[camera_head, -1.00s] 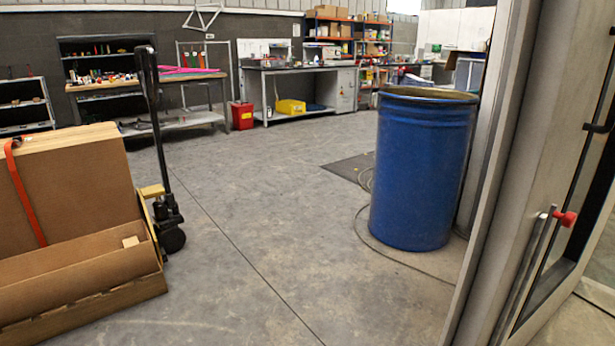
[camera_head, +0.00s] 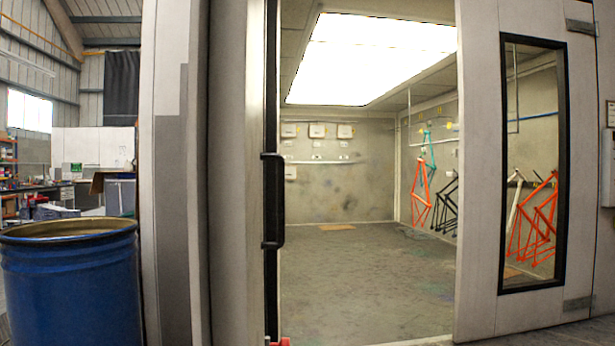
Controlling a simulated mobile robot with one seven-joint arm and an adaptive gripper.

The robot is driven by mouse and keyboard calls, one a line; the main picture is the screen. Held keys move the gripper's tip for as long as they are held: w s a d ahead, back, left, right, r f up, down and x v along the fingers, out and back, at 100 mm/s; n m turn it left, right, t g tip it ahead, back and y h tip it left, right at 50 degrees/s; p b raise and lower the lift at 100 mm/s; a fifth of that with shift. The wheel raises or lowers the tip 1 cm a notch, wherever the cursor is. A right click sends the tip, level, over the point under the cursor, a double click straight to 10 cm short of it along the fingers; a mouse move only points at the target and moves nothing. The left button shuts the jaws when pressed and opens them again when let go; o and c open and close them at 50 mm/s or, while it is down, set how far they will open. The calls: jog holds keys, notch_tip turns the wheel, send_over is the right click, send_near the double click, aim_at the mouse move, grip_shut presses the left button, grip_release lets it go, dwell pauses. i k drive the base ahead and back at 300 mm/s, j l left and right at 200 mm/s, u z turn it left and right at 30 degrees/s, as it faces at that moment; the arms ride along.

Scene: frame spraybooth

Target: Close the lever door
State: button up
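The lever door (camera_head: 229,180) stands open at the left side of the booth doorway, seen nearly edge-on. A dark vertical strip and a black pull handle (camera_head: 272,200) show along it. Low on it, a small red piece, apparently the lever's end (camera_head: 281,342), is cut off by the bottom edge of the view. The doorway to its right is open, with the booth interior (camera_head: 350,240) visible. My gripper is not in view.
A pale panel with a tall dark-framed window (camera_head: 530,165) borders the doorway on the right. A blue drum (camera_head: 75,285) stands at the lower left. Bike frames (camera_head: 420,190) hang inside the booth. The visible booth floor is largely clear.

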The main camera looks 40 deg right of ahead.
aim_at(236, 164)
jog(key=i+j+z, duration=0.15)
jog(key=z, duration=0.2)
jog(key=i+j+z, duration=0.1)
jog(key=j+z, duration=0.25)
jog(key=i+j+z, duration=0.1)
jog(key=j+z, duration=0.5)
jog(key=j, duration=0.25)
jog(key=j+z, duration=0.3)
jog(key=j, duration=0.25)
jog(key=i+u, duration=0.2)
jog(key=u, duration=0.25)
jog(key=l, duration=0.05)
